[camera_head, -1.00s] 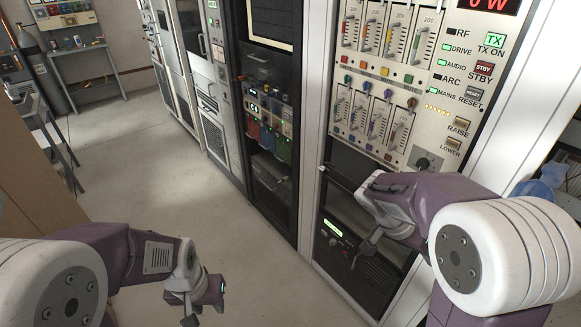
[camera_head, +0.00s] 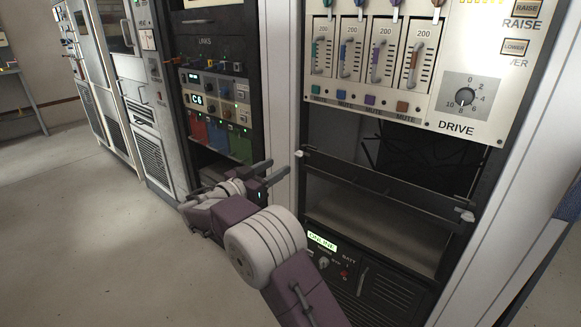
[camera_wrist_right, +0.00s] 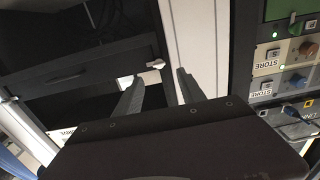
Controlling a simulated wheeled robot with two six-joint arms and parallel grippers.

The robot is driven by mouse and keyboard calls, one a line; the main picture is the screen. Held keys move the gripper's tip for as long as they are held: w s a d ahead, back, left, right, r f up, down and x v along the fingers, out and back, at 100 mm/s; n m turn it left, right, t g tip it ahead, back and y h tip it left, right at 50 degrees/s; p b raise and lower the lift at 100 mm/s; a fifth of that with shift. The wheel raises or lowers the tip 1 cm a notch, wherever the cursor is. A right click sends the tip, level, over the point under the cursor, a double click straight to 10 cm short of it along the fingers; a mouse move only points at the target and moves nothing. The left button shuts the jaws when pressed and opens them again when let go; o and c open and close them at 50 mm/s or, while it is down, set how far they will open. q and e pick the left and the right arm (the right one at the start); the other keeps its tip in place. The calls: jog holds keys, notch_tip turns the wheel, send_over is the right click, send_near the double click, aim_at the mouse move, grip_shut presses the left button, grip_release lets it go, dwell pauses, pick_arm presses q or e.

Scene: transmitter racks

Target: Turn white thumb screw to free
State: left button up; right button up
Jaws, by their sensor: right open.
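A dark, narrow panel (camera_head: 385,180) crosses an open bay in the rack, with a small white thumb screw (camera_head: 299,154) at its left end. Another white thumb screw (camera_head: 466,215) is at its right end. My right gripper (camera_head: 277,167) is open and empty, just left of and slightly below the left screw. In the right wrist view the fingers (camera_wrist_right: 160,76) stand apart, with the pale thumb screw (camera_wrist_right: 148,77) close to the left fingertip. I cannot tell whether they touch. My left gripper is not in view.
A fader panel with a drive knob (camera_head: 466,97) is above the bay. A unit with a lit green display (camera_head: 322,242) is below. A neighbouring rack with coloured modules (camera_head: 217,135) stands close left of my right gripper. Open floor (camera_head: 90,230) lies further left.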

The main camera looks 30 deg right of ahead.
aim_at(297, 155)
jog(key=b+x, duration=0.1)
jog(key=x, duration=0.8)
jog(key=shift+s, duration=0.15)
grip_shut()
